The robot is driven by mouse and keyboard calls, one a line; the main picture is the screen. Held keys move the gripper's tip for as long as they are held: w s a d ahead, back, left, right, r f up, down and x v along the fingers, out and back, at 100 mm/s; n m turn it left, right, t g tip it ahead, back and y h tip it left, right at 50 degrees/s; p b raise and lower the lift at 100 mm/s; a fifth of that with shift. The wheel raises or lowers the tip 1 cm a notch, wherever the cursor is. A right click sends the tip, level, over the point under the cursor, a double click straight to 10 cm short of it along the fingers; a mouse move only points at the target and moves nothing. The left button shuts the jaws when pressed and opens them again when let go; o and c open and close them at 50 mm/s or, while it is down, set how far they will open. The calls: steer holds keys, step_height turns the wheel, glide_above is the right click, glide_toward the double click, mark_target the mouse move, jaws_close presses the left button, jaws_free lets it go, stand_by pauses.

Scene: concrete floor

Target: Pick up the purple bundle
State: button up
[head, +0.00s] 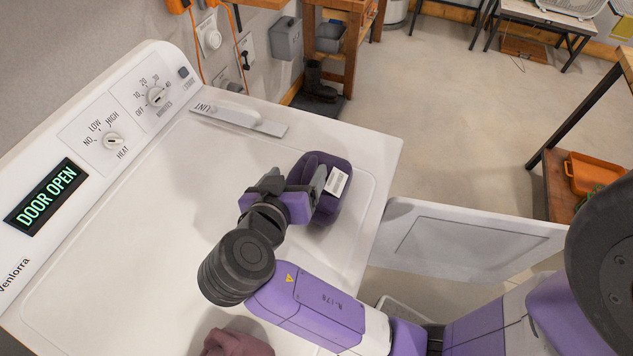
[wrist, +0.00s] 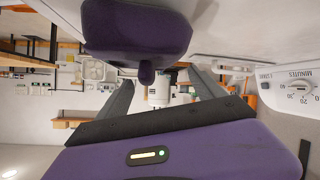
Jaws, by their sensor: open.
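A dark purple, rounded bundle (head: 322,208) with a white label lies on the white dryer top near its right edge. In the wrist view a smooth purple shape, which looks like the bundle (wrist: 135,30), fills the upper left, with a small stub below it. My gripper (head: 296,177) is open at the bundle's left side and partly hides it. In the wrist view my gripper's two dark fingers (wrist: 160,78) stand apart with nothing gripped between them. Whether a finger touches the bundle I cannot tell.
The dryer top (head: 160,240) has a control panel at left reading DOOR OPEN and a lint cover (head: 238,118) behind. A mauve cloth (head: 238,343) lies at the front edge. The open dryer door (head: 465,240) sticks out at right. Much of the top is clear.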

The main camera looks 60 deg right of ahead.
steer(key=shift+x, duration=1.45)
steer(key=shift+c, duration=0.5)
